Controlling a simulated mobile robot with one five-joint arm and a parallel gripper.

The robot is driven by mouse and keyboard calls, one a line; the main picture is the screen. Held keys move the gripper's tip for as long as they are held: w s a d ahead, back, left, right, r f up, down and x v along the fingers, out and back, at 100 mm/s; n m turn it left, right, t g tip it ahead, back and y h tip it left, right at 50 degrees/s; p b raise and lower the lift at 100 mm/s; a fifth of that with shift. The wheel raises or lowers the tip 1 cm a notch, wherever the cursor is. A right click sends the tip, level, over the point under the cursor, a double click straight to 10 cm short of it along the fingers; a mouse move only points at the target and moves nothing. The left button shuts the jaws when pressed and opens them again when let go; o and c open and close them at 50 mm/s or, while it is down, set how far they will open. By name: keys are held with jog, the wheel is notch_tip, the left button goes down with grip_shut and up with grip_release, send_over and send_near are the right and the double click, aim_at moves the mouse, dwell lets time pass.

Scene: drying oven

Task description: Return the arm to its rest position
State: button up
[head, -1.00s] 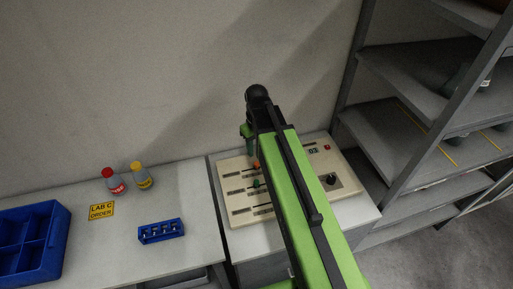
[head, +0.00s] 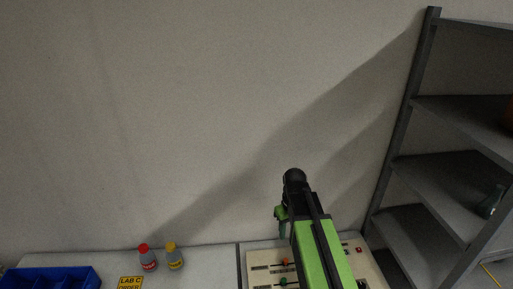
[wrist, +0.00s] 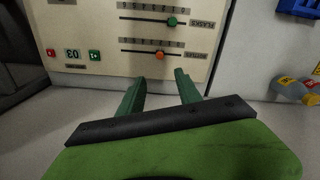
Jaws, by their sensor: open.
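My gripper (wrist: 162,92) shows in the wrist view with its two green fingers apart and nothing between them. Beyond the fingertips is the beige control panel (wrist: 100,40), with a green slider knob (wrist: 172,22) and an orange slider knob (wrist: 160,55). In the head view my green arm reaches up from the bottom edge over the panel (head: 262,270), hiding part of it. The gripper end (head: 281,222) hangs at the left of the arm's tip, and its fingers are too small there to read.
A red-capped bottle (head: 148,260) and a yellow-capped bottle (head: 174,259) stand left of the panel, by a yellow label (head: 130,282). A blue bin (head: 50,278) is at the far left. A grey shelf rack (head: 402,130) stands at the right. The wall behind is bare.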

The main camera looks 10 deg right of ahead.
jog(key=shift+m, duration=0.4)
jog(key=s+a+f+b, duration=0.1)
jog(key=f+b, duration=0.2)
jog(key=f, duration=0.1)
jog(key=s+a+f+b, duration=0.1)
jog(key=s+f+b, duration=0.1)
jog(key=f+b, duration=0.2)
jog(key=s+f+b, duration=0.1)
jog(key=f+b, duration=0.3)
jog(key=shift+s+a, duration=0.4)
jog(key=s+m, duration=0.1)
jog(key=m, duration=0.1)
jog(key=shift+s+a+r+m, duration=0.1)
jog(key=shift+s+r+m, duration=0.25)
jog(key=shift+s+m, duration=0.05)
jog(key=shift+c, duration=0.5)
